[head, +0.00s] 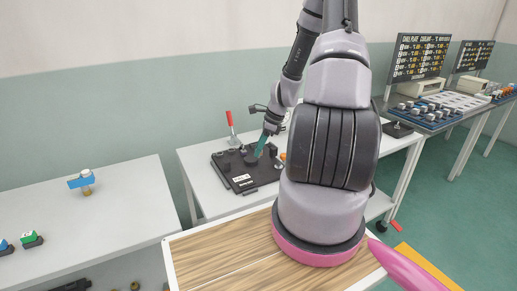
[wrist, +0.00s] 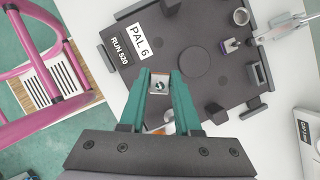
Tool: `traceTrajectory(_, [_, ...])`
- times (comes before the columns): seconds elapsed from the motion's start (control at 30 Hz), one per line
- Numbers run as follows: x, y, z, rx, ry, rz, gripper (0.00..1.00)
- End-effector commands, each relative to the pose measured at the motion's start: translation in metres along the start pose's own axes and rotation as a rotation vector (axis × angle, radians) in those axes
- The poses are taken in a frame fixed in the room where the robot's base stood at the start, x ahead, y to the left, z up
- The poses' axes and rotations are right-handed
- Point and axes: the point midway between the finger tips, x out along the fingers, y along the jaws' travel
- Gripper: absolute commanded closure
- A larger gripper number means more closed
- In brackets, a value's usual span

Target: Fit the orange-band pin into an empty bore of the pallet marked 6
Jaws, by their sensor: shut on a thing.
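The black pallet marked PAL 6 (wrist: 130,68) lies on the white table and also shows in the head view (head: 239,181). My gripper (wrist: 160,84) is over one edge of the pallet, its green fingers closed on a small metal piece with a square top (wrist: 159,83). In the head view my gripper (head: 258,153) is low over the pallet. An orange and white thing (wrist: 168,127) shows between the fingers, behind the held piece, partly hidden. I cannot tell whether any bore is empty.
A pink frame (wrist: 50,60) is at the left.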

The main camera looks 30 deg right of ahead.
Motion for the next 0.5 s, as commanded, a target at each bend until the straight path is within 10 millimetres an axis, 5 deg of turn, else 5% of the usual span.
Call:
traceTrajectory(0.3, [0.001,0.0,-0.001,0.001,0.0,0.002,1.0])
traceTrajectory(0.5, [0.019,0.0,-0.008,0.002,-0.001,0.004,1.0])
